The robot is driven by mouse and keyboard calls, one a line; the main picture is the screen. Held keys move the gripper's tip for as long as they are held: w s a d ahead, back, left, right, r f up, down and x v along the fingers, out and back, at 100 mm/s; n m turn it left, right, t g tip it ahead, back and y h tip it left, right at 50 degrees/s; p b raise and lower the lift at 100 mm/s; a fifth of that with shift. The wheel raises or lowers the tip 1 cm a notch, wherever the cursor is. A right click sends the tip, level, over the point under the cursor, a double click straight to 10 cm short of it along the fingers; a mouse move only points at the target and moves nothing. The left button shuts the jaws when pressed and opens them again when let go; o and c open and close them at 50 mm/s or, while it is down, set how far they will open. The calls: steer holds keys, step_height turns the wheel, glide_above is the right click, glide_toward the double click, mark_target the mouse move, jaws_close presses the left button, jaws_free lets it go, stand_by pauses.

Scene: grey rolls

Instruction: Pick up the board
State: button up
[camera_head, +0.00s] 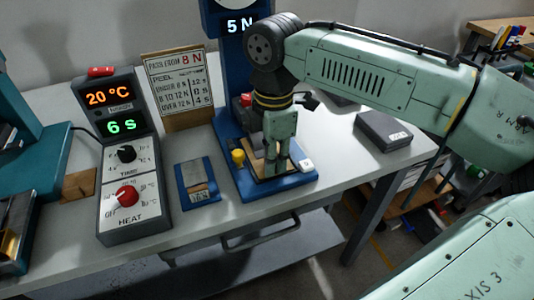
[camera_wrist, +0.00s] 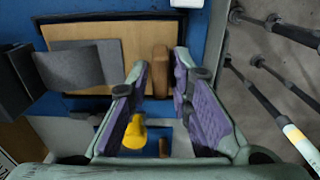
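A tan board (camera_wrist: 130,38) with a dark border lies flat on a blue base in the wrist view. In the head view its tan edge (camera_head: 258,168) shows on the tester's base (camera_head: 300,183), mostly behind my gripper (camera_head: 277,168). Grey flat pieces (camera_wrist: 75,66) cover its left part in the wrist view. A brown block (camera_wrist: 160,70) stands at its near right side. My gripper (camera_wrist: 162,88) points down there, its purple-padded fingers apart on either side of the block, with gaps visible. I cannot tell the height of the fingertips above the board.
A yellow knob (camera_head: 238,156) and a white button (camera_head: 306,165) flank the base. A blue pad (camera_head: 198,183), a heater box (camera_head: 128,175) and a placard (camera_head: 180,82) stand to the left. A dark box (camera_head: 383,132) lies right. The table's front edge is close.

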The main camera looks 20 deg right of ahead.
jaws_close()
steer(key=shift+r, duration=0.1)
